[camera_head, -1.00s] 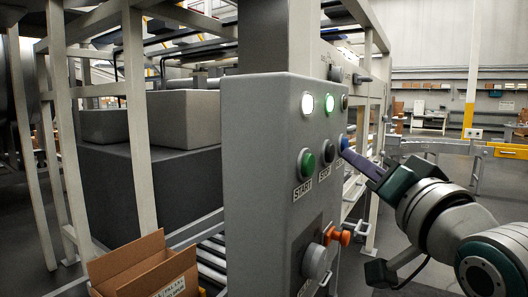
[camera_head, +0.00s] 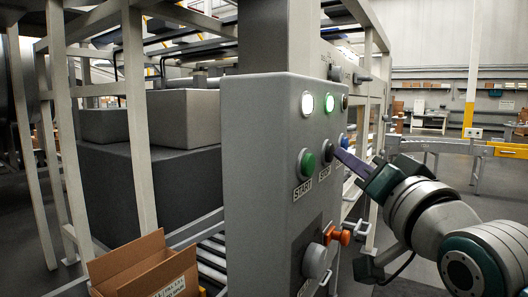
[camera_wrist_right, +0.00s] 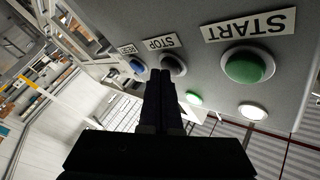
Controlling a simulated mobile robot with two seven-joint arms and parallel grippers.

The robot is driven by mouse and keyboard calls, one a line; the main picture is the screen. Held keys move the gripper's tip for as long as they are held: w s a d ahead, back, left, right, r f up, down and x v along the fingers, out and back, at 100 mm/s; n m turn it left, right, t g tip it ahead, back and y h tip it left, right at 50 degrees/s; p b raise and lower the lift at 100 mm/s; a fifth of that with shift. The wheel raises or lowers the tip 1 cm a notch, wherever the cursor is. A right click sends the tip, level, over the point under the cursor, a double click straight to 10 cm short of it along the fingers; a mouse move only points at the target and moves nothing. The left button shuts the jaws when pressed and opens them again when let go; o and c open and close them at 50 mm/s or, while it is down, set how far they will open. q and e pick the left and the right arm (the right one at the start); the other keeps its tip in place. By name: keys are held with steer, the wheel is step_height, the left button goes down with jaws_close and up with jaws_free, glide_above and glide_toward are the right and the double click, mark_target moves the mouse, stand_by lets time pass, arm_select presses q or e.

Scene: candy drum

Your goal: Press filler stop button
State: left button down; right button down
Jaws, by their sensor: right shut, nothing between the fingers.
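The black stop button (camera_head: 327,151) sits on the face of the grey control box (camera_head: 258,160), above a STOP label and between the green START button (camera_head: 307,162) and a blue button (camera_head: 343,141). My right gripper (camera_head: 338,154) is shut and empty, its fingertips right at the stop button; I cannot tell whether they touch it. In the right wrist view the fingertips (camera_wrist_right: 166,76) cover the lower part of the dark stop button (camera_wrist_right: 176,64). The blue button (camera_wrist_right: 137,66) is beside them, and the green button (camera_wrist_right: 246,67) is farther right. My left gripper is not in view.
An orange knob (camera_head: 338,236) and a grey round knob (camera_head: 314,261) stick out lower on the box. Two lit lamps (camera_head: 307,104) are above the buttons. An open cardboard box (camera_head: 145,268) is at the lower left. The floor right of the box is mostly free.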

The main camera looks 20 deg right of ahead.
steer(key=shift+w+a, duration=0.15)
stand_by(0.5)
steer(key=shift+s+d+p, duration=0.4)
steer(key=shift+s+d, duration=0.15)
steer(key=shift+s, duration=0.1)
steer(key=s+d+p, duration=0.1)
steer(key=s+d, duration=0.2)
steer(key=shift+s+d+p, duration=0.15)
steer(key=shift+s+p, duration=0.25)
stand_by(0.5)
